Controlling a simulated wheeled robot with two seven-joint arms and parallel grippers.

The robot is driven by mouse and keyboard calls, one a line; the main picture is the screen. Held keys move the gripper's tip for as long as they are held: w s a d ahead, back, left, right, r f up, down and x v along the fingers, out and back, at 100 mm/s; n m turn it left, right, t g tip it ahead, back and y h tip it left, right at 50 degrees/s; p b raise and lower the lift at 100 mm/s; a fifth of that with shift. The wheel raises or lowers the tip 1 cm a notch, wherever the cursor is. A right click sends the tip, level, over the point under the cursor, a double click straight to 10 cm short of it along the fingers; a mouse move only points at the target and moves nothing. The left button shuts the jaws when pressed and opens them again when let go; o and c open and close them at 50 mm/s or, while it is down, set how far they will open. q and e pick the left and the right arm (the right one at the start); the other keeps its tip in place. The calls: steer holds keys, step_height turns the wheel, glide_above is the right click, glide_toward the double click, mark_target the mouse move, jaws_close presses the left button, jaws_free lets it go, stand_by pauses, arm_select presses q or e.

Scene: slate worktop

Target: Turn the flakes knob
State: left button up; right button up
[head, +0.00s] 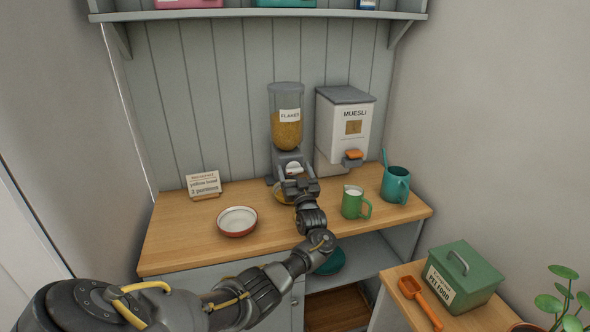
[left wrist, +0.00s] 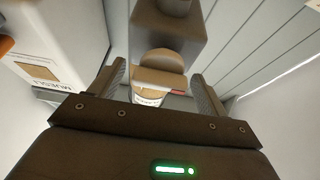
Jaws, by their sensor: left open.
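The flakes dispenser (head: 287,122) stands at the back of the wooden counter. It has a clear hopper of yellow flakes above a grey body. Its pale round knob (head: 294,167) is on the front of that body. My left gripper (head: 297,187) is right in front of the dispenser and partly hides its lower part. In the left wrist view, the knob (left wrist: 160,78) with its raised bar lies between the two spread fingers of my left gripper (left wrist: 160,92), with gaps on both sides. I cannot tell how deep the fingers reach around it. My right gripper is not in view.
The muesli dispenser (head: 343,130) stands close on the right. A red-rimmed bowl (head: 238,222) and a card (head: 203,184) are on the left.

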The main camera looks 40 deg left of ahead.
arm_select(q)
steer(key=shift+w+a, duration=0.15)
steer(key=c, duration=1)
steer(key=shift+r, duration=0.1)
steer(key=shift+r+m+t+h+p, duration=0.1)
steer(key=shift+m+t+h+p, duration=0.35)
steer(key=shift+m+p, duration=0.6)
steer(key=m+h+p, duration=0.2)
steer(key=m+p, duration=0.2)
steer(key=m, duration=0.1)
steer(key=m+t+h+p, duration=0.1)
steer(key=m+h+p, duration=0.1)
steer(key=m+p, duration=0.2)
steer(key=m+t+h+p, duration=0.1)
steer(key=m+h+p, duration=0.1)
steer(key=m+p, duration=0.3)
steer(key=shift+m+h, duration=0.35)
steer(key=shift+m, duration=0.8)
steer(key=shift+f+m+h+p, duration=0.2)
steer(key=shift+m+h+p, duration=0.1)
steer(key=shift+m+p, duration=0.8)
steer(key=shift+f+m+g+p, duration=0.1)
steer(key=shift+m+g+p, duration=0.3)
steer(key=shift+m, duration=0.5)
